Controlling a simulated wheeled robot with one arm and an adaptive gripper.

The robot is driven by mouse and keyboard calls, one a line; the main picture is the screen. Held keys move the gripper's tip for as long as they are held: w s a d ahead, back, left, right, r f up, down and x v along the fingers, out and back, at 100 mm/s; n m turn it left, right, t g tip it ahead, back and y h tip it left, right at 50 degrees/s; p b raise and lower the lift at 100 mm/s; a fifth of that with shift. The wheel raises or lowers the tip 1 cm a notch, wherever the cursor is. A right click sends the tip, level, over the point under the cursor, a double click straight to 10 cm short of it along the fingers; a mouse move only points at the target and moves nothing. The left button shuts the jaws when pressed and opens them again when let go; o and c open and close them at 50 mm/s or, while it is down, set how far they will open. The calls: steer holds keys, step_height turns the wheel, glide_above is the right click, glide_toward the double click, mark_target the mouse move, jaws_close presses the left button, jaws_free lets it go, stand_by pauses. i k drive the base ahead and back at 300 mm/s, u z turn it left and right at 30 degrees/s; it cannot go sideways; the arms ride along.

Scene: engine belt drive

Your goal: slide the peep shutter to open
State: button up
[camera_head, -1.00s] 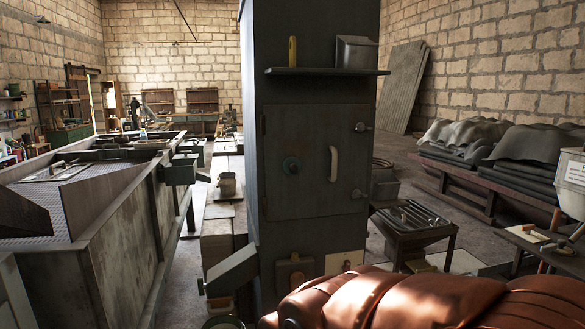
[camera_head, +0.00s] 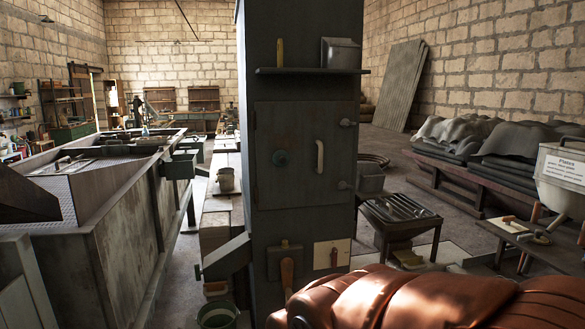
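A tall dark metal cabinet (camera_head: 300,225) stands upright in the middle of the view. Its door (camera_head: 302,190) is shut and has a pale vertical handle (camera_head: 320,156). Below the door are a dark plate with a wooden handle (camera_head: 287,270) and a pale plate (camera_head: 341,251) with a small reddish handle (camera_head: 334,258). I cannot tell for certain which of these is the peep shutter, or its position. My gripper is not in view.
A shelf (camera_head: 312,71) with a grey metal box (camera_head: 340,53) juts from the cabinet. A sloped chute (camera_head: 226,257) and a bucket (camera_head: 217,314) are at its lower left. A large metal tank (camera_head: 120,240) fills the left. A low metal table (camera_head: 398,216) stands right.

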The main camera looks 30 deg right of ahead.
mark_target(280, 158)
steer(key=u, duration=0.15)
steer(key=k, duration=0.15)
steer(key=z, duration=0.9)
steer(key=i, duration=0.7)
steer(key=u, duration=1.85)
